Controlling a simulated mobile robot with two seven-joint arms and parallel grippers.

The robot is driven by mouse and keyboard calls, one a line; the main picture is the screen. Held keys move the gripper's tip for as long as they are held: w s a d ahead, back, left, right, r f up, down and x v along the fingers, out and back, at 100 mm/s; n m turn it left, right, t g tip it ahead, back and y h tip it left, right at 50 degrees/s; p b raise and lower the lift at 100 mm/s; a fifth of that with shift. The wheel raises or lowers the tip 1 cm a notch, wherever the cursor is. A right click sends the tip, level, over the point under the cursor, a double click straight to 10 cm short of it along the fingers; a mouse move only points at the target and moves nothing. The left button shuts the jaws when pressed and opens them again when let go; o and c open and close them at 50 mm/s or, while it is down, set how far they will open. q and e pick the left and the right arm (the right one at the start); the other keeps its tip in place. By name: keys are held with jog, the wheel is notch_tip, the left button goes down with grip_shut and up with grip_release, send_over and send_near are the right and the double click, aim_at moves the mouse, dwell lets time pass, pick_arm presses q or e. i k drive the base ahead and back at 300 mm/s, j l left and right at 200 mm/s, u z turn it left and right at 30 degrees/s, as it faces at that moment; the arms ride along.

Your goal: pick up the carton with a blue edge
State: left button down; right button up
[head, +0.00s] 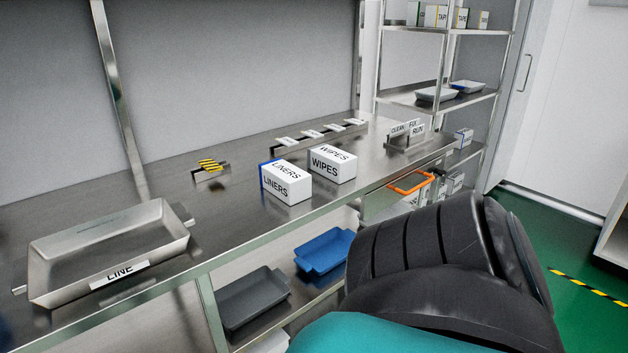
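A white carton marked LINERS (288,187) stands on the steel bench, with a blue edge down its left side. A white carton marked WIPES (332,164) stands just behind it to the right; I see no clear blue edge on it. Neither of my grippers is in view. A black and teal part, which looks like my own arm, fills the lower right and hides part of the bench's front and the shelf below.
A steel tray labelled LINE (110,250) sits at the bench's left. A holder with yellow items (211,170) and a row of label cards (320,133) stand farther back. Blue (325,250) and grey (252,300) bins are below. Bench between tray and cartons is clear.

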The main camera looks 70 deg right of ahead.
aim_at(288, 183)
jog(key=z, duration=2)
